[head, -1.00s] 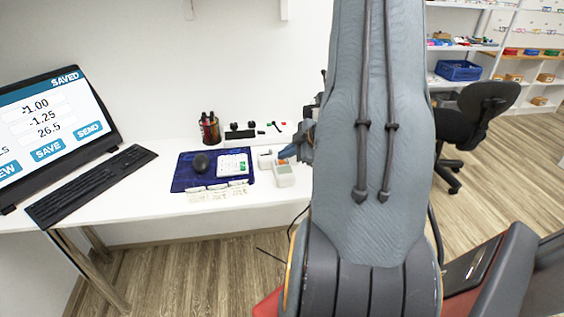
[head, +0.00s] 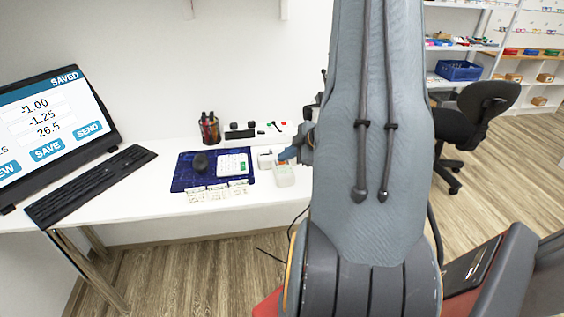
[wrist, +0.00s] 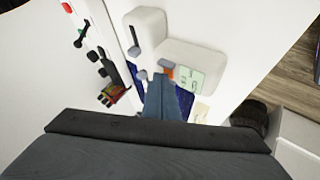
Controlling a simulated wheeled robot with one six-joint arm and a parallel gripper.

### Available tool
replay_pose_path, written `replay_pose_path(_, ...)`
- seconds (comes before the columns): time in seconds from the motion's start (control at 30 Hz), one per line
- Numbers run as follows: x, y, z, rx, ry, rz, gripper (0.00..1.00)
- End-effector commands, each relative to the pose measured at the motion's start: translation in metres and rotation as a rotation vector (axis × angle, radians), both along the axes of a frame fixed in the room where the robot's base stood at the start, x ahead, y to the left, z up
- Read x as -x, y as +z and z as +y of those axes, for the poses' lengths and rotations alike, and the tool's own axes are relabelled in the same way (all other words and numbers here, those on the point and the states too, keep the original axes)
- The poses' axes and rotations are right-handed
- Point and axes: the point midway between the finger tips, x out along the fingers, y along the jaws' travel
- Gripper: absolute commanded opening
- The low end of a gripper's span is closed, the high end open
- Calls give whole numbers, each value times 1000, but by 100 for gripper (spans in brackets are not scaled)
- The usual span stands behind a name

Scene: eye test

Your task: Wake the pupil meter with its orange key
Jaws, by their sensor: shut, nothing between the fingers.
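The pupil meter (head: 285,180) is a small white device near the desk's front edge, right of the blue mat. In the wrist view the pupil meter (wrist: 190,53) shows a pale green screen (wrist: 189,77) with small dark marks. Its orange key (wrist: 168,71) shows beside the screen, partly hidden by my fingers. My gripper (head: 284,157) is shut and empty, with its blue-grey fingertips at the key. In the wrist view my gripper (wrist: 158,80) reaches the key's edge; I cannot tell whether it touches or presses it.
A second white device (wrist: 146,27) stands close beside the meter. A monitor (head: 52,125) is at left.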

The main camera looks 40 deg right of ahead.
Motion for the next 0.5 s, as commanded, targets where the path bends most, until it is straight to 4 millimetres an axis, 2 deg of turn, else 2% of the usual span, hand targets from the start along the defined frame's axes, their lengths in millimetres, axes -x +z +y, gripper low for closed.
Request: replay_pose_path(0.5,1,6,0,0,1,1,0)
